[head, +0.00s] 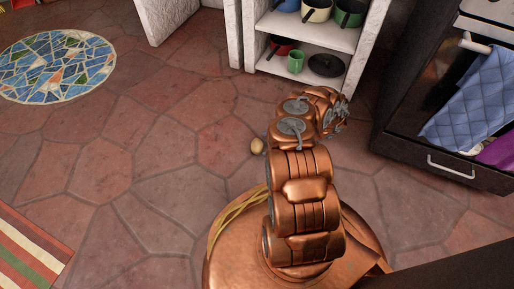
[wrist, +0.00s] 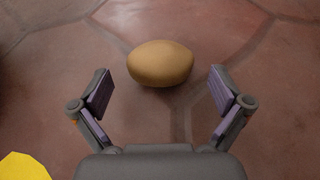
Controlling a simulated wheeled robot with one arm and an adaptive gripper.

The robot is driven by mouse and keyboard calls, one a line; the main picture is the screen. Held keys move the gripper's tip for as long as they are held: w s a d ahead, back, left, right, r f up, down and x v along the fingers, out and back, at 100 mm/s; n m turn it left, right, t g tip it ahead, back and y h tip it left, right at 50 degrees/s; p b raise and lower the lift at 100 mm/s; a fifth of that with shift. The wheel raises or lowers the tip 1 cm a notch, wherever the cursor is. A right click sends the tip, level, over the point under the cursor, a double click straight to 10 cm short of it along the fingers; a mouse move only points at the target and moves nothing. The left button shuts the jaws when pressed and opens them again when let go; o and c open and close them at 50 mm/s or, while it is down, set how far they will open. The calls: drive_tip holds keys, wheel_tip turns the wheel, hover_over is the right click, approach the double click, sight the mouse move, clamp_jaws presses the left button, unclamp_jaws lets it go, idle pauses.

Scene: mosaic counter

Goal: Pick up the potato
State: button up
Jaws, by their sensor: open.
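The potato (wrist: 160,63) is a tan, oval lump lying on the reddish stone floor. In the head view the potato (head: 257,146) is a small spot just left of my copper arm. In the wrist view my gripper (wrist: 162,84) is open, with its two purple-padded fingers to the left and right of the potato's near side. The potato lies mostly beyond the fingertips, and gaps show on both sides of it. In the head view my gripper is hidden behind the arm or too small to make out.
A white shelf (head: 311,59) with pots and a green mug (head: 296,61) stands beyond the arm. A dark oven (head: 432,165) with a blue towel (head: 478,105) is at right. A round mosaic (head: 57,67) and striped rug (head: 30,250) lie at left. The floor between is clear.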

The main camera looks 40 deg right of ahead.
sight(262, 144)
drive_tip(key=shift+b+x, duration=0.85)
drive_tip(key=shift+x, duration=1.1)
drive_tip(key=c, duration=1.1)
